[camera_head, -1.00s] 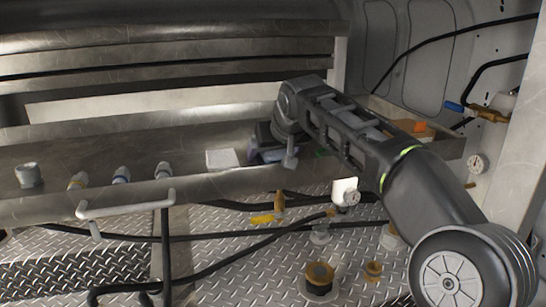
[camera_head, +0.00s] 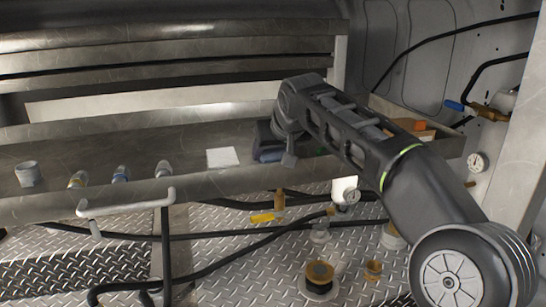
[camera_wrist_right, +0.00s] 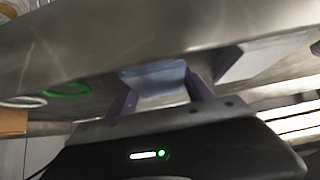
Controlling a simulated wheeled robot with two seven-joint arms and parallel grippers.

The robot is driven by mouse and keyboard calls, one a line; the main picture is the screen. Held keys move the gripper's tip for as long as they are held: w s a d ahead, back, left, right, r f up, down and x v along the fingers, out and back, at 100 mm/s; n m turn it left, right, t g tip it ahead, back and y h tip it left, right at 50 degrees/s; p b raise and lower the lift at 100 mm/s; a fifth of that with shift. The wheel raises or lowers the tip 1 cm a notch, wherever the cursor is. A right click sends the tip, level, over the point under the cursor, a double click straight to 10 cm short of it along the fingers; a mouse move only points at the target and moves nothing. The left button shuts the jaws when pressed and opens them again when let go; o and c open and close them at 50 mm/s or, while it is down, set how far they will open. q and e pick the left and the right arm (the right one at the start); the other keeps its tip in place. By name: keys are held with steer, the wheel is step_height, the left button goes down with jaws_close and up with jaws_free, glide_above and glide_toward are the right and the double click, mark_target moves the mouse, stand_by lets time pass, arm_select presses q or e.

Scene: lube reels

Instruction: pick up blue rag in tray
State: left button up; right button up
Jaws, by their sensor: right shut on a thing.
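The blue rag (camera_wrist_right: 155,78) shows in the right wrist view between the purple fingers of my right gripper (camera_wrist_right: 161,94), which is shut on it. In the head view, my right gripper (camera_head: 266,140) is low at the tray, mostly hidden behind its own wrist. A bit of blue (camera_head: 268,154) shows beneath it. The long metal tray (camera_head: 95,153) runs across the middle of the head view. Whether the rag touches the tray floor is hidden. My left gripper is not in view.
A white square pad (camera_head: 222,158) lies in the tray just left of my gripper. Several fittings and a grey cup (camera_head: 28,174) stand further left. An orange item (camera_head: 425,131) is at the right end. A white handle (camera_head: 125,204) stands in front of the tray.

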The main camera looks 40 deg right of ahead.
steer(key=c, duration=0.4)
steer(key=shift+r, duration=0.15)
steer(key=shift+c, duration=0.2)
step_height(320, 180, up, 10)
steer(key=shift+f+p, duration=0.1)
steer(key=shift+p, duration=0.8)
